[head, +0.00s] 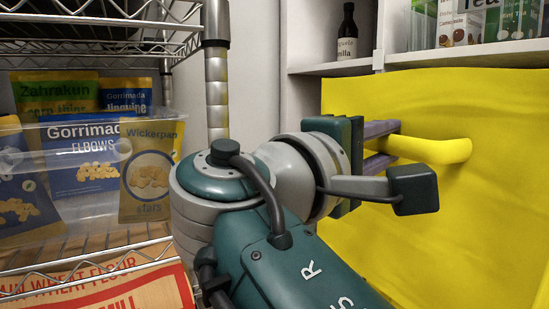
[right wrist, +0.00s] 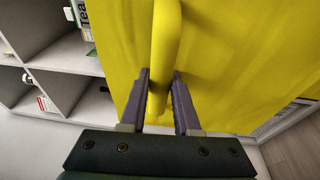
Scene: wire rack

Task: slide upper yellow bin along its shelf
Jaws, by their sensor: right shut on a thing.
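The yellow bin (head: 460,215) fills the right side of the head view, a large fabric-like front with a yellow bar handle (head: 440,150). My right gripper (head: 385,143) is at the handle's left end, shut on it. In the right wrist view, the two purple fingers of the right gripper (right wrist: 162,100) stand on either side of the handle (right wrist: 165,45), with the bin front (right wrist: 225,60) behind. My right arm hides the bin's lower left part. My left gripper is not in view.
A wire rack (head: 95,240) at the left holds a clear bin of pasta packs (head: 80,150) and a flour package (head: 120,290). A metal post (head: 216,90) stands beside my right arm. A white shelf (head: 465,53) above the yellow bin carries a dark bottle (head: 347,38) and tea boxes (head: 475,25).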

